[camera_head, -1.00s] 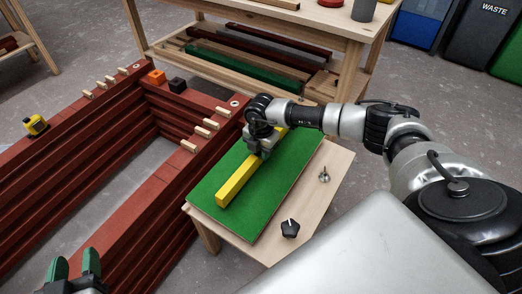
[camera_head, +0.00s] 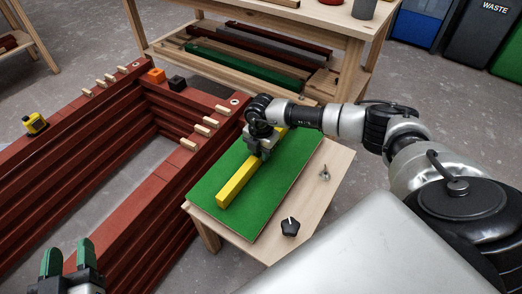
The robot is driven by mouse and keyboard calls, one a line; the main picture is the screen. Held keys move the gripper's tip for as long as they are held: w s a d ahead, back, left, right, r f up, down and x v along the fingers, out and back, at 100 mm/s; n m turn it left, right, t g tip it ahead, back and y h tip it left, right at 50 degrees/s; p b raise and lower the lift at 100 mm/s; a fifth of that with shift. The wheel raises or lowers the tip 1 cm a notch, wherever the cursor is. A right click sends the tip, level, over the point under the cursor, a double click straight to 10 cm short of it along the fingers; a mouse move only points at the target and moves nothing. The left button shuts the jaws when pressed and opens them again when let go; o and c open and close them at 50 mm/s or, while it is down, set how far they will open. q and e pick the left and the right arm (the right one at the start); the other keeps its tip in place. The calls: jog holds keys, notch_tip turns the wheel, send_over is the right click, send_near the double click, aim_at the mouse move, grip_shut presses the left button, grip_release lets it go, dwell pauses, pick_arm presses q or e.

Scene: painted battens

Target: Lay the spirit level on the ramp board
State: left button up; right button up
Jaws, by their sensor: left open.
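The yellow spirit level (camera_head: 238,183) lies lengthwise along the green ramp board (camera_head: 222,179), which rests on a small wooden table. My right gripper (camera_head: 262,152) is over the upper part of the level, pointing down. Its fingertips are at the level, and the picture does not show whether they press on it. The level's far end shows just beyond the gripper. My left gripper (camera_head: 68,257) is at the lower left, with its two green-tipped fingers apart and nothing between them. It is well away from the level, in front of the red battens.
Stacked red battens (camera_head: 134,205) form a frame left of the table, with pale dowels on top. An orange block (camera_head: 156,75), a black block (camera_head: 177,84) and a tape measure (camera_head: 35,123) sit on it. A black knob (camera_head: 290,227) and a metal bolt (camera_head: 324,173) are beside the board.

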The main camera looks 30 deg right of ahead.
jog(key=o, duration=0.4)
jog(key=shift+o, duration=0.2)
notch_tip(320, 180, up, 10)
jog(key=p, duration=0.3)
jog(key=shift+r, duration=0.45)
pick_arm(q)
jog(key=s+a+f+g+y, duration=0.2)
jog(key=s+a+f+g, duration=0.1)
jog(key=s+f+g, duration=0.3)
notch_tip(320, 180, down, 3)
jog(key=g, duration=0.2)
jog(key=shift+r+n+g, duration=0.15)
jog(key=shift+n+g, duration=0.15)
jog(key=shift+g, duration=0.1)
jog(key=shift+a, duration=0.1)
